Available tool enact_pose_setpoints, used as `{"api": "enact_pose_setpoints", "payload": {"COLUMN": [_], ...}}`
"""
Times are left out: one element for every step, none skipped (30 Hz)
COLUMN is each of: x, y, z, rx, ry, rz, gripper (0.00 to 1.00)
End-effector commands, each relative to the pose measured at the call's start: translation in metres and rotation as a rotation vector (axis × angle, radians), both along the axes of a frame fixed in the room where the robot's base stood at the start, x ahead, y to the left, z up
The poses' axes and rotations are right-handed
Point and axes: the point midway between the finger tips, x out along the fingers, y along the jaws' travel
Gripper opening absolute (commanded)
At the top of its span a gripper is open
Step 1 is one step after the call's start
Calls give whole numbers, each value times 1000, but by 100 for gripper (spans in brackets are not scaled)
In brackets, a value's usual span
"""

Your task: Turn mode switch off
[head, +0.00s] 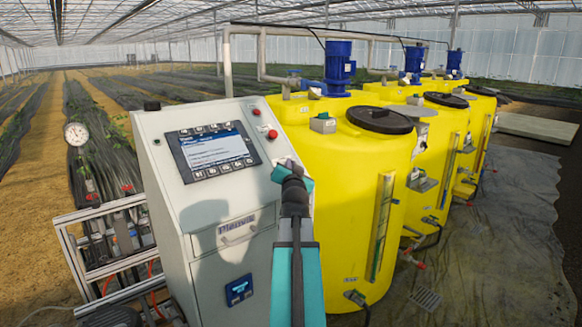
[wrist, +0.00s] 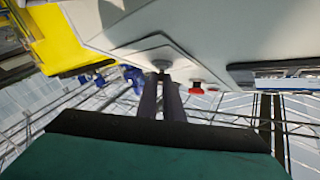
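The grey control cabinet (head: 190,215) stands at the centre left of the head view, with its sloped panel facing up. In the wrist view, a round grey switch base with a dark knob (wrist: 158,62) sits on a light square plate on the panel. I take this to be the mode switch. My gripper (wrist: 161,80) has its two dark fingertips right at the knob. Whether they touch or clamp it is unclear. In the head view, my gripper (head: 288,168) is at the panel's right edge and hides the switch.
The panel also carries a lit screen (head: 213,150), a red button (head: 272,134) and another red button (head: 256,111). A yellow tank (head: 345,190) with a black lid stands close to the right of the cabinet. A pipe frame (head: 105,240) stands to its left.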

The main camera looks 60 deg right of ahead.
Motion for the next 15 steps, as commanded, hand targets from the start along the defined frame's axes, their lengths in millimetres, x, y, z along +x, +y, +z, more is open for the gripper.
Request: {"api": "enact_pose_setpoints", "payload": {"x": [1,1,1,1,1,1,1,1,1,1,1,1,1,1,1], "y": [0,0,0,1,1,1,1,1,1,1,1,1,1,0,0], "z": [-2,-2,-2,-2,-2,-3,-3,-3,-3,-4,-4,-5,-5,-5,-6], "rx": [4,4,4,4,5,5,5,5,5,5,5,5,5,4,3], "ry": [3,3,3,3,3,3,3,4,4,4,4,4,4,4,6], "rz": [1,1,1,1,2,2,2,2,3,3,5,6,6,6,9], "gripper": [0,0,0,0,0,0,0,0,0,0,0,0,0,0,0]}}
